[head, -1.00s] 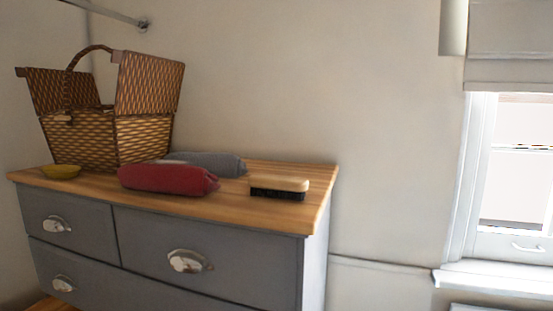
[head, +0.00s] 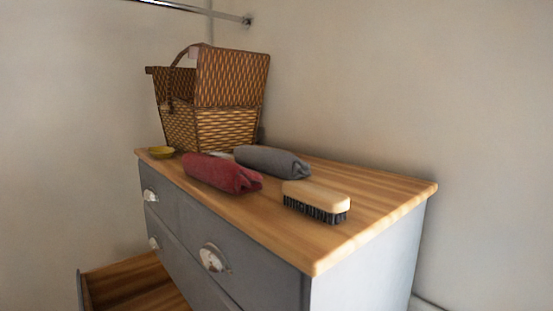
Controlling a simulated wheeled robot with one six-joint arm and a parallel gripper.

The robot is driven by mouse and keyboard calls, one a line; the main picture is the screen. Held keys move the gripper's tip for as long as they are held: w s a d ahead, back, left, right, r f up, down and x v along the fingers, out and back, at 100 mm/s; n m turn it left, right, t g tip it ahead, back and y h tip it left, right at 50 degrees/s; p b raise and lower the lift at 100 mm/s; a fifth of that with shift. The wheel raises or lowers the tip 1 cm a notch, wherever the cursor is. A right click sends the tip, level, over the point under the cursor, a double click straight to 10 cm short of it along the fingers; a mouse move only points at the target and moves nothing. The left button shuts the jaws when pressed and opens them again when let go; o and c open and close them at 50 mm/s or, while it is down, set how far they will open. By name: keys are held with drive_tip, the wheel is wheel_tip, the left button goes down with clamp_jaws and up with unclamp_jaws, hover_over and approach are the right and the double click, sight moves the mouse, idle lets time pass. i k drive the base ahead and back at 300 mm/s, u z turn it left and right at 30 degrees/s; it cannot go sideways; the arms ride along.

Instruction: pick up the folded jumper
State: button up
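Two folded, rolled-looking knitted or cloth bundles lie on the wooden top of a grey chest of drawers. One is a red bundle (head: 222,173) near the front edge. The other is a grey bundle (head: 272,161) just behind it and to the right. I cannot tell from the picture which one is the folded jumper. Both look free of any grip. My gripper is not in view.
A wooden brush (head: 316,200) with dark bristles lies right of the bundles. An open wicker basket (head: 212,128) and a yellow dish (head: 161,153) stand further back. An open drawer (head: 130,285) juts out low at left. The chest top (head: 385,190) is clear at right.

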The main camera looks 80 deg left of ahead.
sight(274, 161)
drive_tip(key=u, duration=0.5)
drive_tip(key=i, duration=0.65)
drive_tip(key=u, duration=0.75)
